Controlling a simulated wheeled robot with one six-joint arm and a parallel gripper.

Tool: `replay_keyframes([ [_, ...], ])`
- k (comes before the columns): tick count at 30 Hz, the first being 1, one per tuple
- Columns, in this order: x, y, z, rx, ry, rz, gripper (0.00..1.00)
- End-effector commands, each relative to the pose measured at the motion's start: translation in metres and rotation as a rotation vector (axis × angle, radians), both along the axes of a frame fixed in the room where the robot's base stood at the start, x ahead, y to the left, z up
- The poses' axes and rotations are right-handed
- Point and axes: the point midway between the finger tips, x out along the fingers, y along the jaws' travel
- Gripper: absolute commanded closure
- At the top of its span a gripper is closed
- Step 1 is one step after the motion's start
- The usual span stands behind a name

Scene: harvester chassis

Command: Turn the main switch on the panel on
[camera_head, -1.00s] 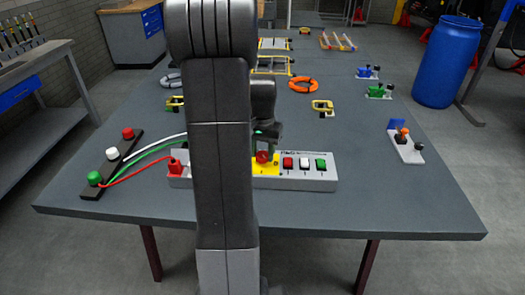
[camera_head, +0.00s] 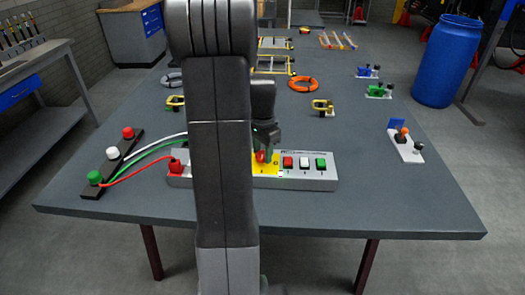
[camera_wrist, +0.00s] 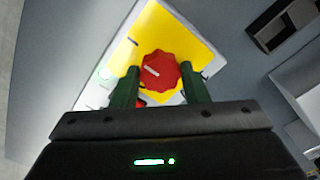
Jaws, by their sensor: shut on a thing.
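The main switch is a red scalloped knob (camera_wrist: 160,70) on a yellow plate (camera_wrist: 152,33). The knob bears a short white mark that lies slanted in the wrist view. In the head view the red knob (camera_head: 260,157) and yellow plate (camera_head: 267,169) are near the middle of the grey panel (camera_head: 310,184), partly hidden by my arm and gripper. My gripper (camera_wrist: 160,84) has its two green fingers on either side of the knob and is shut on it. In the head view my gripper (camera_head: 263,152) reaches down onto the knob.
Red, white and green push buttons (camera_head: 304,163) sit on the panel right of the switch. A red plug (camera_head: 176,166) with cables is at its left end, leading toward a black button strip (camera_head: 112,165). A lever box (camera_head: 405,145) stands at the right of the table.

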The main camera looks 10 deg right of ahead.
Motion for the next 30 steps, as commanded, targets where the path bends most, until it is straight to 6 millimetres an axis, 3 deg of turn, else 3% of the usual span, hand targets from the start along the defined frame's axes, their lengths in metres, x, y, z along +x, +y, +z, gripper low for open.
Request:
replay_keyframes([
  [8,0.001,0.000,0.001,-0.001,-0.004,-0.002,0.82],
  [9,0.001,0.000,0.001,-0.001,-0.004,-0.002,0.56],
  [12,0.001,0.000,0.001,0.000,-0.004,-0.001,0.38],
  [23,0.001,0.000,0.005,0.000,-0.002,0.000,0.38],
  [30,0.001,0.000,0.047,-0.002,-0.008,-0.001,0.38],
])
